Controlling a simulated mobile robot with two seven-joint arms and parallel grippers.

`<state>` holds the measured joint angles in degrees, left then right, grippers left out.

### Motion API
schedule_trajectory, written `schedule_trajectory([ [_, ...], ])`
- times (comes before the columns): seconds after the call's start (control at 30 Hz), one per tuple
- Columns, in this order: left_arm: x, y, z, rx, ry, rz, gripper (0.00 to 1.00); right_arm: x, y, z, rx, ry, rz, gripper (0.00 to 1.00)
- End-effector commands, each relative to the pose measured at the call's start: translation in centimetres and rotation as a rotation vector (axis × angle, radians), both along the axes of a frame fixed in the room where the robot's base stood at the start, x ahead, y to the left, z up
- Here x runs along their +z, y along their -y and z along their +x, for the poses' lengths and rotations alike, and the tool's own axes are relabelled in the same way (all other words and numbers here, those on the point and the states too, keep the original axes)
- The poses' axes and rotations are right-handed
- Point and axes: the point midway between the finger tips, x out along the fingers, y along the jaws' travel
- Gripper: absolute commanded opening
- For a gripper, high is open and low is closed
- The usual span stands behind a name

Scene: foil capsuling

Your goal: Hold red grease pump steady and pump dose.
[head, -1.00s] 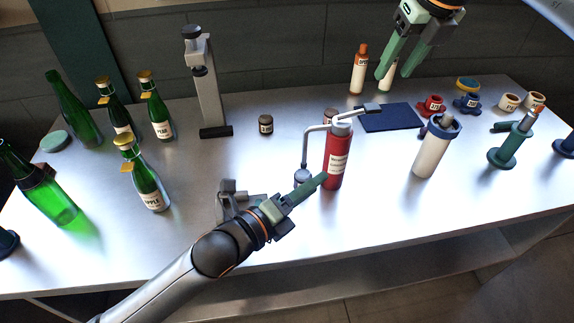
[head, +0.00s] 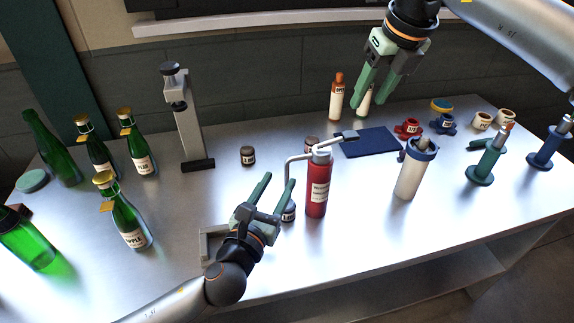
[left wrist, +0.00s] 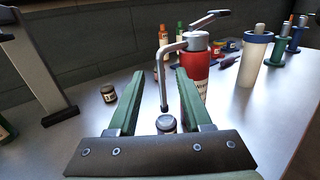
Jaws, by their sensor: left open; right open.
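The red grease pump (head: 318,188) stands upright on the steel table, with a grey top, a lever (head: 346,137) to the right and a bent spout (head: 291,165) to the left. A small jar (head: 289,212) sits under the spout. My left gripper (head: 277,193) is open and empty just left of the pump. In the left wrist view the pump (left wrist: 197,70) stands behind the right finger, and the spout and jar (left wrist: 166,124) show between the fingers (left wrist: 157,95). My right gripper (head: 379,95) is open and empty, raised above the back of the table.
A white cylinder with a blue rim (head: 410,175) stands right of the pump. A dark blue mat (head: 370,143) lies behind it. A grey press stand (head: 188,125) and several green bottles (head: 125,220) are on the left.

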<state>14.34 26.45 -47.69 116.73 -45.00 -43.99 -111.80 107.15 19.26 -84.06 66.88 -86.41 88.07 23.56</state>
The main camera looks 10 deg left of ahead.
Motion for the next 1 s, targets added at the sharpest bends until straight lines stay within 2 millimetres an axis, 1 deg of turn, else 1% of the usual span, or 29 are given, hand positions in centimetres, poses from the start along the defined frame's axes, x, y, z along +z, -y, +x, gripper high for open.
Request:
schedule_trajectory([
  [0.03, 0.1, 0.2, 1.1, 0.002, 0.003, -0.001, 0.49, 0.0, 0.0, 0.0, 0.000, 0.000, 0.000, 0.50],
  [0.2, 0.1, 1.0, 4.4, 0.002, 0.000, -0.003, 0.49, 0.0, 0.0, 0.0, 0.000, 0.000, 0.000, 0.50],
  [0.3, 0.1, 1.4, 6.0, 0.002, -0.001, -0.003, 0.49, 0.0, 0.0, 0.0, 0.000, 0.000, 0.000, 0.50],
  [0.43, 0.0, 1.8, 7.6, 0.001, -0.001, -0.004, 0.49, 0.0, 0.0, 0.0, 0.000, 0.000, 0.000, 0.50],
  [0.63, 0.0, 2.0, 8.7, 0.000, -0.002, -0.004, 0.49, 0.0, 0.0, 0.0, 0.000, 0.000, 0.000, 0.50],
  [0.93, 0.0, 2.1, 8.9, -0.001, -0.002, -0.005, 0.49, 0.0, 0.0, 0.0, 0.000, 0.000, 0.000, 0.50],
  [1.0, 0.0, 2.1, 8.9, -0.001, -0.002, -0.004, 0.42, 0.0, 0.0, 0.0, 0.000, 0.000, 0.000, 0.50],
])
